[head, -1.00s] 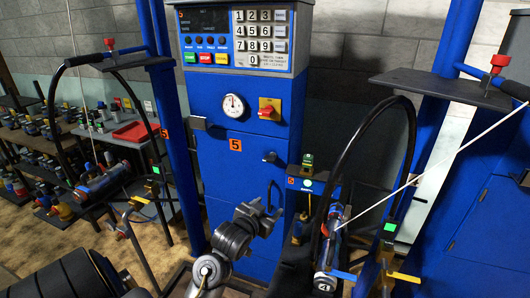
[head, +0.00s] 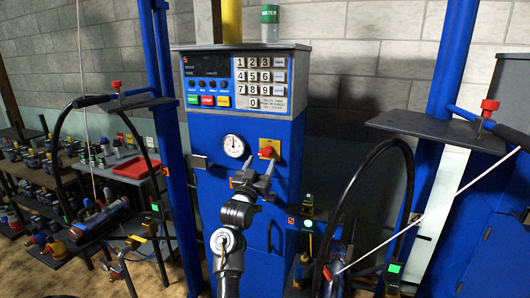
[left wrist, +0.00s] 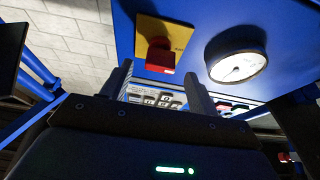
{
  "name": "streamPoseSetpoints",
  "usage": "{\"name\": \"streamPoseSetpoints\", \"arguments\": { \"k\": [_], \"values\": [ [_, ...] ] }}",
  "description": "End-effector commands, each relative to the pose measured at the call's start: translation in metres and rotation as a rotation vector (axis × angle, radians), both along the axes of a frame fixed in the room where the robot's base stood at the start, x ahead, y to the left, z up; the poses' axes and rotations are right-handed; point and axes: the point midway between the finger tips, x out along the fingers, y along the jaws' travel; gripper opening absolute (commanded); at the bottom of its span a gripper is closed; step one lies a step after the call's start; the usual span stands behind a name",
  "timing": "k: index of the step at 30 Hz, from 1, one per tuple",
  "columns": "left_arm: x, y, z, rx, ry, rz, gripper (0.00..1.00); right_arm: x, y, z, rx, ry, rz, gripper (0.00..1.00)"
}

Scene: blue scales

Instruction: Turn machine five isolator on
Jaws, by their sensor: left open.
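Machine five is a blue cabinet (head: 215,205) with a 5 on its panel. Its isolator is a red rotary handle (head: 266,152) on a yellow plate on the cabinet front, right of the round gauge. My left gripper (head: 256,172) is raised just in front of and below the isolator, overlapping the plate's lower part in the head view. In the left wrist view the two fingers (left wrist: 160,88) are apart with nothing between them, and the red handle (left wrist: 160,54) shows just beyond, apart from them. My right gripper is in neither view.
The white gauge (head: 233,146) is close left of the isolator. A keypad panel (head: 248,80) is above. Blue posts (head: 163,100) and a dark shelf (head: 430,127) flank the machine. A black hose (head: 375,155) curves at the right.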

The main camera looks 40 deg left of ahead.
Motion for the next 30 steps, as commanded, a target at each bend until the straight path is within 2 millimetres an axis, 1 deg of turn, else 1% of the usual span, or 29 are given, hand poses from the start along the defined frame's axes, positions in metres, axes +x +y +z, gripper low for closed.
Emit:
{"name": "streamPoseSetpoints", "arguments": {
  "k": [1,3,9,14,21,30],
  "values": [
    [0.009,0.003,0.007,-0.001,-0.001,0.000,0.60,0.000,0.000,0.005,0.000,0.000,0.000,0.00],
    [0.019,0.007,0.011,-0.001,-0.002,-0.001,0.60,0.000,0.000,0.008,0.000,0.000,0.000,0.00],
    [0.039,0.014,0.019,0.001,-0.001,0.000,0.60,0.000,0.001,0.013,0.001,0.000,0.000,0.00],
    [0.045,0.016,0.020,0.001,0.001,0.000,0.60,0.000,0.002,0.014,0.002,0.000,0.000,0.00],
    [0.045,0.016,0.019,0.001,0.001,0.000,0.60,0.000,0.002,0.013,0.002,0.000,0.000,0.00],
    [0.045,0.016,0.019,0.001,0.001,0.000,0.21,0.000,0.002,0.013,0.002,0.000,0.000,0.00]
  ]
}}
